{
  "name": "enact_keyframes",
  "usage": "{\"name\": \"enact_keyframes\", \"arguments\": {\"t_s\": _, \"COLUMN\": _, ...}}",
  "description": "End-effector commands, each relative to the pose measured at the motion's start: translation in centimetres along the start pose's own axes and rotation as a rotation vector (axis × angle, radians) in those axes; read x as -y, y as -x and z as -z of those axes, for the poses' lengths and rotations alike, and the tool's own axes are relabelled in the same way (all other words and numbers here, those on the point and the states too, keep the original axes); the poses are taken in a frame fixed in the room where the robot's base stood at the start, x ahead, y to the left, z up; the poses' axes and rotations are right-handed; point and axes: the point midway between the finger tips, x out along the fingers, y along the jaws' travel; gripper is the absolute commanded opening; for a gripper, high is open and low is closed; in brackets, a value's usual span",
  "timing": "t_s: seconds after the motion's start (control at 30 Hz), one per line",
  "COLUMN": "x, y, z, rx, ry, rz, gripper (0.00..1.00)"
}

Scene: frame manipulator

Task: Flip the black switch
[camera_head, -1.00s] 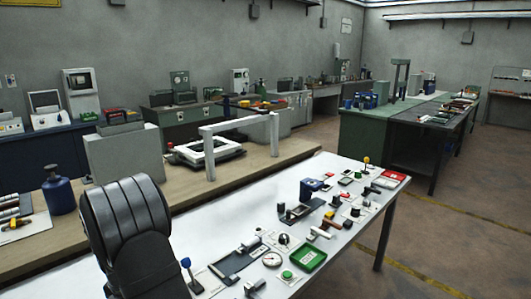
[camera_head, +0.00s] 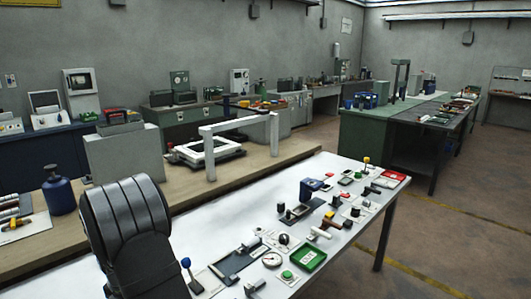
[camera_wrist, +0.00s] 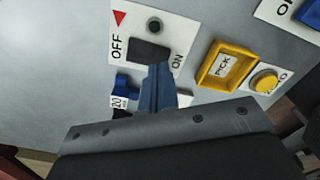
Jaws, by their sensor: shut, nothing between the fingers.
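The black switch (camera_wrist: 149,51) shows in the upper middle of the wrist view. It is a dark rocker on a white plate, with OFF printed at its left and ON at its right. My gripper (camera_wrist: 160,67) has blue fingers, shut and empty. Its tips overlap the lower right edge of the switch in the picture, by the ON side. I cannot tell whether they touch it. The fingers hide part of the plate below the switch. I cannot pick out this switch or the fingertips in the head view.
A yellow PICK tray (camera_wrist: 224,65) and a yellow button (camera_wrist: 264,81) lie right of the switch. A small blue part (camera_wrist: 125,86) is at its lower left. In the head view, a green tray (camera_head: 309,259) and several small devices crowd the white table's right side.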

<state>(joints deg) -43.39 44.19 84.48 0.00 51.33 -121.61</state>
Motion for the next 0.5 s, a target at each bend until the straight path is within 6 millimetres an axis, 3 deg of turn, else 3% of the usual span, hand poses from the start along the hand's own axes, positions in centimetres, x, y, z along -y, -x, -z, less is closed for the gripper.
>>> {"name": "enact_keyframes", "arguments": {"t_s": 0.5, "x": 0.00, "y": -0.64, "z": 0.00, "rx": 0.000, "ry": 0.000, "rz": 0.001, "gripper": 0.00}}
